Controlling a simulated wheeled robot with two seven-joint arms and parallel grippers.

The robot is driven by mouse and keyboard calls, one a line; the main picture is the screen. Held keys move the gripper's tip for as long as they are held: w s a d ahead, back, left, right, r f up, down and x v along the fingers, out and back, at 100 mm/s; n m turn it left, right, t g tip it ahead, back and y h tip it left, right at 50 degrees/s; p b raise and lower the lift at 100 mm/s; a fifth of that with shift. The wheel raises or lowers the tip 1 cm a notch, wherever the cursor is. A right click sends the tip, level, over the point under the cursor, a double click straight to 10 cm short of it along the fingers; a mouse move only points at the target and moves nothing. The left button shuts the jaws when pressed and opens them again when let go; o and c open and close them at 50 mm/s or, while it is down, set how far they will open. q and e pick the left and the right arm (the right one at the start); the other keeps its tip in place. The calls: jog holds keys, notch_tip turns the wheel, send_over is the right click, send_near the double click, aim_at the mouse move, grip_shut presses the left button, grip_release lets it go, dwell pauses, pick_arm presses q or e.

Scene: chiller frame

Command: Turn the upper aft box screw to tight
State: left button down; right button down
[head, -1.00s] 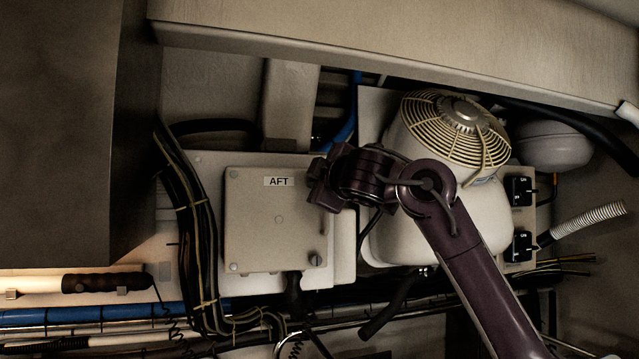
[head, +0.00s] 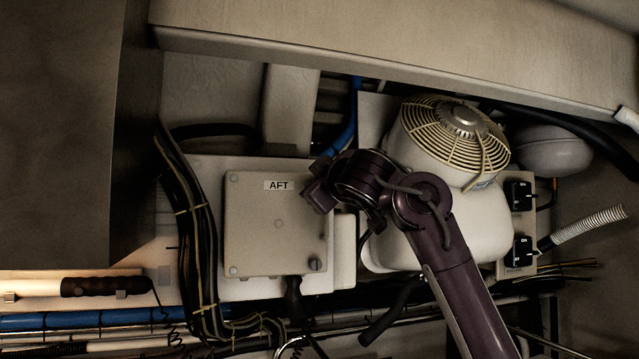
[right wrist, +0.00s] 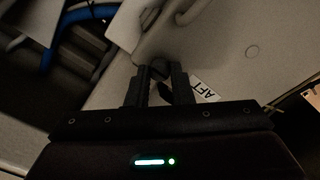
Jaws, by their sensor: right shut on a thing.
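The pale grey box with the AFT label (head: 278,222) is fixed to the back panel. My right gripper (head: 318,188) is at the box's upper right corner and covers the upper screw there in the head view. In the right wrist view, the gripper (right wrist: 160,82) is shut on the dark head of that upper screw (right wrist: 159,68), with the AFT label beside the fingers. The slot angle of this screw cannot be made out. The lower right screw (head: 315,264) shows free. My left gripper is not in view.
A white compressor unit with a wire fan guard (head: 455,130) stands right of the box, behind my right arm. A black cable bundle (head: 192,220) runs down left of the box. A blue hose (head: 345,135) passes above. A beam (head: 390,60) crosses overhead.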

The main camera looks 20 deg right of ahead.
jog(key=shift+f, duration=0.1)
jog(key=c, duration=1.3)
grip_release()
jog(key=shift+w, duration=0.1)
jog(key=s+b, duration=0.4)
jog(key=s, duration=0.3)
jog(key=shift+s+d+f, duration=0.1)
jog(key=shift+s+f, duration=0.05)
jog(key=shift+s, duration=0.25)
